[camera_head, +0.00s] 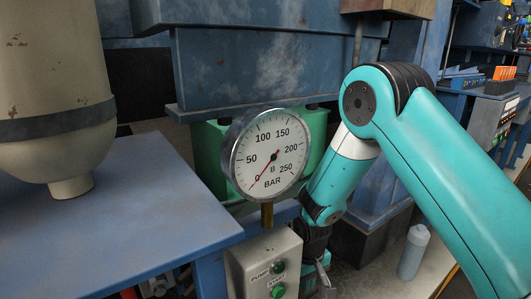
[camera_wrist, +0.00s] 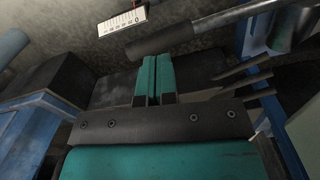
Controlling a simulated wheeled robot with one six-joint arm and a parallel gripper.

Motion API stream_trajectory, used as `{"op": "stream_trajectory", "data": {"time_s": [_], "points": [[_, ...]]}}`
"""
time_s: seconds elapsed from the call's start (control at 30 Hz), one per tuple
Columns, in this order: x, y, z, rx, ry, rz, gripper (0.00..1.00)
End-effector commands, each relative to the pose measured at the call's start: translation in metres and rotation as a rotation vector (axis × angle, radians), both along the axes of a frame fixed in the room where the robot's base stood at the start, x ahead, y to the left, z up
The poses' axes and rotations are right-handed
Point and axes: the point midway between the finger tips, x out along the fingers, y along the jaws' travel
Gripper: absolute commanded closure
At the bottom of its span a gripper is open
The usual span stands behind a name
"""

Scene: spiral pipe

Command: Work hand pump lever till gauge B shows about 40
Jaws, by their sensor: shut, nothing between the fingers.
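Gauge B (camera_head: 268,155) is a round white dial marked in BAR, on a brass stem in the head view. Its red needle points to the lower left, at about 0. In the wrist view, a bar with a dark round grip (camera_wrist: 165,38) and a grey rod, seemingly the hand pump lever, crosses just beyond my fingertips. My gripper (camera_wrist: 157,60) has its teal fingers together with nothing between them. I cannot tell whether they touch the grip. In the head view my gripper is low behind the control box and mostly hidden, and the lever is not clearly visible.
The control box (camera_head: 264,262) with green PUMP and START buttons stands below the gauge. A blue table (camera_head: 130,200) with a large beige vessel (camera_head: 55,90) fills the left. A grey bottle (camera_head: 413,252) stands on the floor at right. A white scale (camera_wrist: 110,28) lies beyond the grip.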

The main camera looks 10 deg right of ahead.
Motion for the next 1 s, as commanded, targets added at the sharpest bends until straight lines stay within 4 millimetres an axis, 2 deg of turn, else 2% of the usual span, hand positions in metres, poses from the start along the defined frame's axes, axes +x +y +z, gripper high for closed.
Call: {"op": "stream_trajectory", "data": {"time_s": [0.47, 0.67, 1.0], "points": [[0.000, 0.000, -0.031, 0.000, 0.001, 0.000, 1.00], [0.000, 0.000, -0.033, 0.000, 0.001, 0.000, 1.00], [0.000, -0.001, -0.064, 0.000, 0.001, 0.000, 1.00]]}}
